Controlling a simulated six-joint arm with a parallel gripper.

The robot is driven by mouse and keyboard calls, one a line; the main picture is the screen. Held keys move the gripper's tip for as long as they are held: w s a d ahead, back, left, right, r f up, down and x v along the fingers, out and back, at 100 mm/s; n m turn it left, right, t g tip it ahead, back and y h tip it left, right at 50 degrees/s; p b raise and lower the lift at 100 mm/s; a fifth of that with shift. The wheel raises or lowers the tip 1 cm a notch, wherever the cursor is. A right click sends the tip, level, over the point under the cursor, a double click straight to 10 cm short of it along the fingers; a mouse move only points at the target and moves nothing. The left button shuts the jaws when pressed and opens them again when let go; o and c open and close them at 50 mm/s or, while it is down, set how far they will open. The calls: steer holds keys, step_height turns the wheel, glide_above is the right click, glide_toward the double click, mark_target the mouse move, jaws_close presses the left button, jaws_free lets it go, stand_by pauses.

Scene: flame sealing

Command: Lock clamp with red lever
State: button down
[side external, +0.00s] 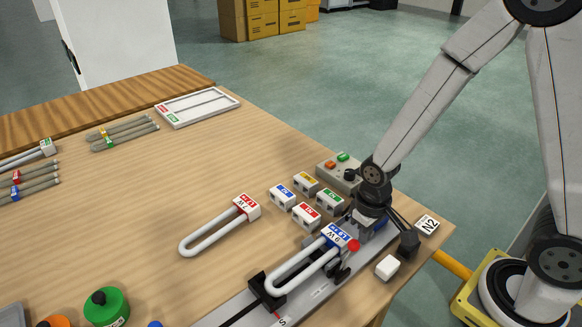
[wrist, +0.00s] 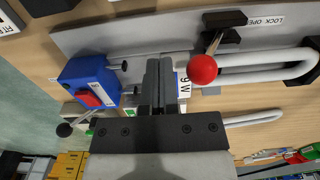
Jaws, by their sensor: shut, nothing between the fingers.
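The clamp lever ends in a red ball (wrist: 202,69), which also shows in the side view (side external: 353,246). The lever's short arm runs from the ball to the black clamp (wrist: 225,18), beside a "LOCK OPEN" label (wrist: 265,20). A white U-shaped tube (side external: 290,274) with a blue label block (side external: 338,236) lies along the grey rail, and its bend shows in the wrist view (wrist: 290,65). My gripper (wrist: 157,65) is shut and empty, left of the red ball and apart from it in the wrist view. Its fingertips are hard to make out in the side view.
A blue box (wrist: 90,82) with a red button stands left of my gripper in the wrist view. Several labelled blocks (side external: 306,215) and a control box (side external: 338,172) stand near the rail. Another U-shaped tube (side external: 207,236) lies left on the table. A white block (side external: 387,267) sits near the edge.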

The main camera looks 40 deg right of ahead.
steer(key=shift+a, duration=1.05)
stand_by(0.4)
steer(key=shift+d+r, duration=0.1)
steer(key=shift+d, duration=0.55)
step_height(320, 180, up, 8)
stand_by(1.4)
steer(key=shift+d, duration=0.1)
